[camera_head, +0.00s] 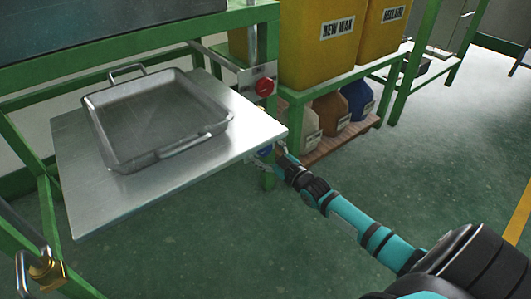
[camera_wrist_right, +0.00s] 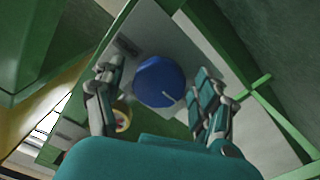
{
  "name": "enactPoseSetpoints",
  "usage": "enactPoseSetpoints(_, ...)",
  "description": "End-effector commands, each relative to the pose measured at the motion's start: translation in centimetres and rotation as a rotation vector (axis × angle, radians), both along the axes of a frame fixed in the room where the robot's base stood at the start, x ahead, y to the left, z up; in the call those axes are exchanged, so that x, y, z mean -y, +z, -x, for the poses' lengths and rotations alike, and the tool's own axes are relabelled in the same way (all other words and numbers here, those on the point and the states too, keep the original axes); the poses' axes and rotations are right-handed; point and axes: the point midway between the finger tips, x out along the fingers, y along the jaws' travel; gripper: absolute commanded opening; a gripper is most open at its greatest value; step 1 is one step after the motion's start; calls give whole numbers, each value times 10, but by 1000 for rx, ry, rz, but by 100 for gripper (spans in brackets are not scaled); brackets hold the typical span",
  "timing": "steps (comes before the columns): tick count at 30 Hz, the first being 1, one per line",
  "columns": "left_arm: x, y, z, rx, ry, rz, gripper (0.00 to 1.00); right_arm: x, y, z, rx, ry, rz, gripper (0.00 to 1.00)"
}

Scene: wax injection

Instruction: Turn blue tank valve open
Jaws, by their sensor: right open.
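The blue valve knob (camera_wrist_right: 158,82) is a round blue disc with a small light mark near its lower right edge. In the right wrist view it sits between the two fingers of my right gripper (camera_wrist_right: 160,98), which are open on either side with gaps to the knob. In the head view the blue knob (camera_head: 265,151) shows only as a small patch beside my right gripper (camera_head: 269,158), below the right corner of the metal table. Whether any finger touches the knob cannot be told. My left gripper is not in view.
A metal tray (camera_head: 167,152) with handles stands on the steel table (camera_head: 85,205). A red knob (camera_head: 264,87) is on a panel behind it. Yellow tanks (camera_head: 318,50) stand on a green frame, with several jugs (camera_head: 329,113) below. The floor at right is clear.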

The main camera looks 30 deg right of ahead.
Motion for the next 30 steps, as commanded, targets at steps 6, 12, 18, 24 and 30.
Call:
enactPoseSetpoints(6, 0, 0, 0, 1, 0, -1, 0, 0, 1, 0, 0, 0, 0, 69)
enactPoseSetpoints(12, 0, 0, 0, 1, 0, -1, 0, 0, 0, 0, 1, 0, 0, 43)
enactPoseSetpoints(18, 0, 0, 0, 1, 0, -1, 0, 0, 0, 0, 1, 0, 0, 17)
enactPoseSetpoints(24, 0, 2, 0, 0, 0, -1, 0, 0, 1, 0, 0, 0, -9, 15)
enactPoseSetpoints(30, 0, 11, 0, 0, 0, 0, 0, 0, 3, 0, -5, 0, -73, 15)
